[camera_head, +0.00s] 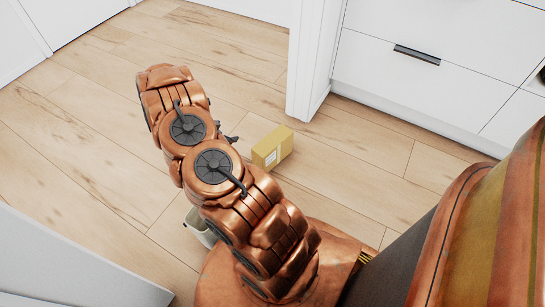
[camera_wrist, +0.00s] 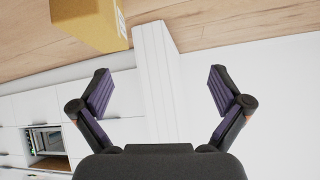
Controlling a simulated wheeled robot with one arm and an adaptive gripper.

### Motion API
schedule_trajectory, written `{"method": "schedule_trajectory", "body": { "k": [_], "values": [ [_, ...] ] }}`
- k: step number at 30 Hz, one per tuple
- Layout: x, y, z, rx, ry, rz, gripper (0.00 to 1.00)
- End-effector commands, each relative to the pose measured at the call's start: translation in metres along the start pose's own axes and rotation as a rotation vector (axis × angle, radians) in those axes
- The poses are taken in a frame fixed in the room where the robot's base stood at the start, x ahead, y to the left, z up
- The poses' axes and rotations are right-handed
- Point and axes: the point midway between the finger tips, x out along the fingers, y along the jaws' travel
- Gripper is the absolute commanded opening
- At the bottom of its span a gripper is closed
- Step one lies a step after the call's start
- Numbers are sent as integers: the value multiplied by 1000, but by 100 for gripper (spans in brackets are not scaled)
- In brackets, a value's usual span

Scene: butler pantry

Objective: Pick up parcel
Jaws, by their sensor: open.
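The parcel (camera_head: 272,147) is a small tan cardboard box with a pale label on its side. It rests on the wooden floor in the head view, just right of my bent copper arm. In the wrist view the parcel (camera_wrist: 90,20) shows at the top left, cut off by the picture's edge, with a white label on its right side. My gripper (camera_wrist: 160,82) is open in the wrist view, its two dark fingers spread wide with nothing between them. The parcel lies outside the fingers and apart from them. In the head view the gripper is mostly hidden behind my arm.
White drawers (camera_head: 420,75) with a dark handle stand at the upper right. A white panel end (camera_head: 312,60) stands behind the parcel. A grey bin-like container (camera_head: 198,228) is partly hidden by my arm. The wooden floor (camera_head: 75,140) at left is clear.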

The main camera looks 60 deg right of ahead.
Motion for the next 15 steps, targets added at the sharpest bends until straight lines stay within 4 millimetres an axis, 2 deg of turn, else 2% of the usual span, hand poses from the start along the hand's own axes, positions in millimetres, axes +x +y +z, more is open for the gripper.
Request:
{"method": "schedule_trajectory", "body": {
  "k": [1,6,9,15],
  "values": [
    [24,21,8,0,44,49,100],
    [58,70,4,4,157,170,100],
    [66,85,1,7,192,208,100],
    [83,97,-4,8,213,230,100]
  ]
}}
